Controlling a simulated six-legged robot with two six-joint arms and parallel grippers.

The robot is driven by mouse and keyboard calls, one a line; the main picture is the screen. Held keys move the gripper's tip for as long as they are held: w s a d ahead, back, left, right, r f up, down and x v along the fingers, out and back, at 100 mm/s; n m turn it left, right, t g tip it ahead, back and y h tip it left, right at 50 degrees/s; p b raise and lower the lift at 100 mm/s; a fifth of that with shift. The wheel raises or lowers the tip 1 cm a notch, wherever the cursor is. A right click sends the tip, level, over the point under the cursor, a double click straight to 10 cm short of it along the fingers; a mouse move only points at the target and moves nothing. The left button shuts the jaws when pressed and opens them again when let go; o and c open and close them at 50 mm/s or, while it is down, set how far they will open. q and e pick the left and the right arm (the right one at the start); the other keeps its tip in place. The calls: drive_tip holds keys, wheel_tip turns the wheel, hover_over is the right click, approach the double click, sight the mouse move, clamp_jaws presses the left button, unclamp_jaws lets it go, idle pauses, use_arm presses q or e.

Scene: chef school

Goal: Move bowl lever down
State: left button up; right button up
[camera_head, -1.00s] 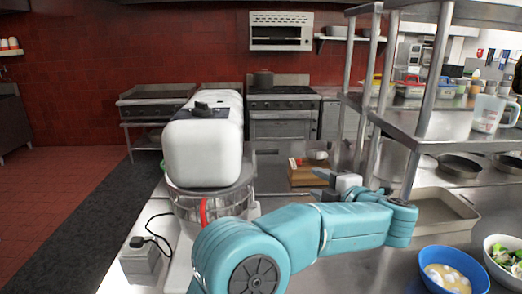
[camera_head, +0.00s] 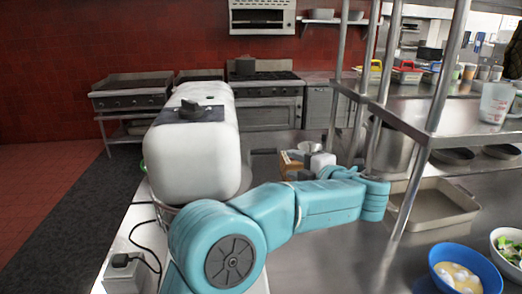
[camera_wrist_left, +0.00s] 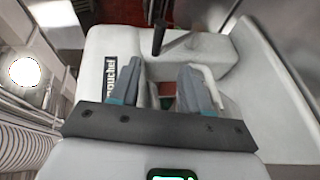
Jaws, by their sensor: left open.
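The white stand mixer (camera_head: 188,155) is at the left of centre in the head view, with a dark knob on top. My arm mostly hides its bowl area. In the left wrist view the mixer's pale side (camera_wrist_left: 105,50) fills the middle, with a dark brand label. A lever with a black handle (camera_wrist_left: 158,38) and a grey rod sticks out just beyond my fingertips. My left gripper (camera_wrist_left: 163,75) is open and empty, its fingers pointing at the mixer's side. The left gripper also shows in the head view (camera_head: 308,165), right of the mixer. The right gripper is out of view.
A steel shelf unit (camera_head: 425,138) stands at the right. A metal tray (camera_head: 440,205), a blue bowl with eggs (camera_head: 464,270) and a bowl of greens (camera_head: 510,250) are on the counter. A cable and grey box (camera_head: 122,272) lie left of the mixer. Stoves (camera_head: 268,105) stand behind.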

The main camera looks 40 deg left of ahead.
sight(266, 152)
use_arm(q)
drive_tip(key=p+x, duration=0.1)
drive_tip(key=x, duration=0.3)
drive_tip(key=p+x, duration=0.2)
drive_tip(key=x, duration=0.3)
drive_tip(key=p+x, duration=0.1)
drive_tip(key=x, duration=0.4)
drive_tip(key=shift+s+a+r+p, duration=0.15)
drive_tip(key=shift+s+a+p, duration=0.05)
drive_tip(key=shift+a+p, duration=0.1)
drive_tip(key=shift+w, duration=0.15)
drive_tip(key=shift+d, duration=0.25)
drive_tip(key=shift+a, duration=0.1)
clamp_jaws()
